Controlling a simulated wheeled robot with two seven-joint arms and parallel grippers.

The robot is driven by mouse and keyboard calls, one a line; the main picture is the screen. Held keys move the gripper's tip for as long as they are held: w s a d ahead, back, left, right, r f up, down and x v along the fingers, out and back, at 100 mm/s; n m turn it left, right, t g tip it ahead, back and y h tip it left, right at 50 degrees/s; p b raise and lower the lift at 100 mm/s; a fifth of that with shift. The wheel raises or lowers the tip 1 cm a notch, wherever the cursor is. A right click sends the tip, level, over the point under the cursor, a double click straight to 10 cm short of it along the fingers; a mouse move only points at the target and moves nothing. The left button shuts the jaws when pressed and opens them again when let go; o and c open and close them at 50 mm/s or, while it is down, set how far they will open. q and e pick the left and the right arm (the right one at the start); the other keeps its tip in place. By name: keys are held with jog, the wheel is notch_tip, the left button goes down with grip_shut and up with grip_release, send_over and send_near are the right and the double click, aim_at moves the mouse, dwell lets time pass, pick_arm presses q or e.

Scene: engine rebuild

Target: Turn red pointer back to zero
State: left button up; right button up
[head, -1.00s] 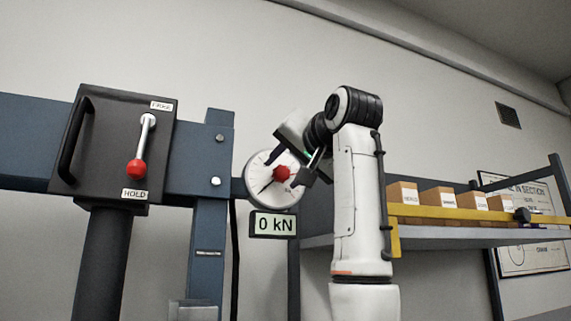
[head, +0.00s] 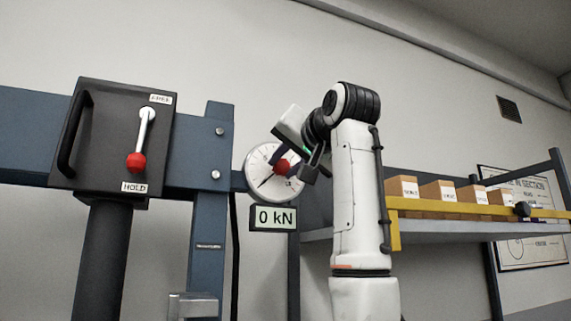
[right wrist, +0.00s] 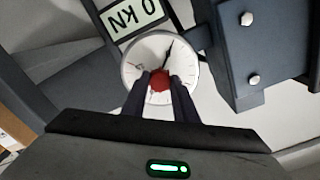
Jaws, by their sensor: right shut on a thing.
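The round white dial gauge (head: 262,187) hangs on the blue press frame. A red knob (head: 283,166) sits at its centre, and it also shows in the right wrist view (right wrist: 159,79). A dark needle (head: 266,182) points to the lower left of the dial in the head view; I cannot make out a separate red pointer. My right gripper (head: 293,165) is at the dial face, its two dark fingers shut on the red knob; in the right wrist view the fingers (right wrist: 160,88) lie on both sides of it. My left gripper is not in view.
A display (head: 273,217) below the dial reads 0 kN. At the left, a black box (head: 105,150) carries a red-tipped lever (head: 136,160) pointing down to HOLD. A shelf (head: 460,232) with several small cardboard boxes (head: 437,191) stands at the right.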

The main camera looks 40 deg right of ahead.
jog(key=n, duration=0.4)
jog(key=shift+n, duration=0.4)
jog(key=n, duration=0.5)
jog(key=shift+n, duration=0.3)
jog(key=n, duration=0.9)
jog(key=shift+a+n, duration=0.1)
jog(key=shift+n, duration=0.3)
jog(key=n, duration=1)
jog(key=shift+f, duration=0.1)
jog(key=n, duration=1)
jog(key=shift+f, duration=0.1)
jog(key=shift+n, duration=0.4)
